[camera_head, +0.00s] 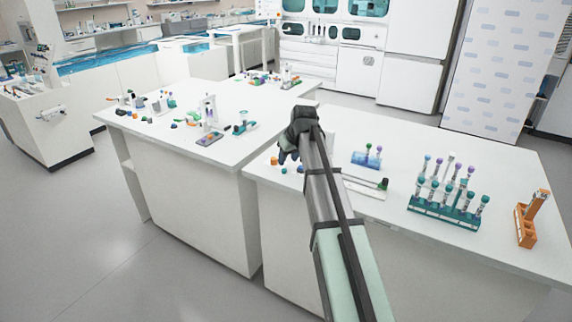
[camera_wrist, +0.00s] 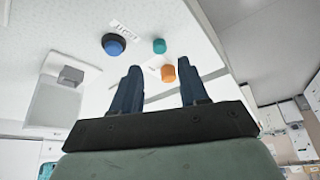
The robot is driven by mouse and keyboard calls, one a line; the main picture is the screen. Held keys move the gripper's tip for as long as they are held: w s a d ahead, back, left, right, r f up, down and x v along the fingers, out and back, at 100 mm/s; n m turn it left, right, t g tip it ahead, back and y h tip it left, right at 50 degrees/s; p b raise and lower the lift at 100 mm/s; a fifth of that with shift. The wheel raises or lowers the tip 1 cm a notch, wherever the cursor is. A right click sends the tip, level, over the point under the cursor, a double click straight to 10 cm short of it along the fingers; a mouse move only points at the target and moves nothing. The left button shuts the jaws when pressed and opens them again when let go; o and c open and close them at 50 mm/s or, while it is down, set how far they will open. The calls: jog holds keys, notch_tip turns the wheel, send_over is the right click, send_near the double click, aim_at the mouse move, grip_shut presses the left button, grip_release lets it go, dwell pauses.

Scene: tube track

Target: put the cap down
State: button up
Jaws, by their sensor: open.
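My gripper (camera_wrist: 158,70) is open in the wrist view, with nothing held between its two dark fingers. An orange cap (camera_wrist: 168,73) shows between the fingertips, close to the right one; it stands on the white table, and I cannot tell how far it is from the fingers. A teal cap (camera_wrist: 159,46) and a blue cap (camera_wrist: 115,44) stand beyond it. In the head view my gripper (camera_head: 287,156) is over the left end of the right-hand table, partly behind my arm. An orange cap (camera_head: 274,160) and a blue cap (camera_head: 299,169) show beside it.
A teal rack of several capped tubes (camera_head: 440,212), an orange rack (camera_head: 524,228) and a small blue rack (camera_head: 365,161) stand on the right-hand table (camera_head: 400,255). A green-ended tube (camera_head: 382,184) lies near my arm. The left table (camera_head: 160,135) holds several small items.

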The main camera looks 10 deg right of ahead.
jog(key=v, duration=0.6)
jog(key=shift+s+r, duration=0.2)
jog(key=shift+r, duration=0.1)
jog(key=s+a+f+n+t, duration=0.3)
jog(key=a+f+n, duration=0.3)
jog(key=a+f, duration=0.6)
jog(key=s+d+f+m+g, duration=0.1)
jog(key=s+f+g, duration=0.1)
jog(key=s+f, duration=0.7)
jog(key=s+d+f+m+g+h, duration=0.1)
jog(key=s+f+m+g, duration=0.2)
jog(key=f, duration=1.1)
jog(key=s+d+f+g, duration=0.1)
jog(key=s+f+g, duration=0.1)
jog(key=s+f, duration=0.75)
jog(key=s+f+m+g, duration=0.1)
jog(key=s+f, duration=0.4)
jog(key=s, duration=0.5)
jog(key=s+d+f+m+g, duration=0.1)
jog(key=s+f+g, duration=0.3)
jog(key=s, duration=0.7)
jog(key=s+f+m+g, duration=0.2)
jog(key=s+f+m, duration=0.1)
jog(key=s+f, duration=0.5)
jog(key=s, duration=0.3)
jog(key=shift+d+g, duration=0.3)
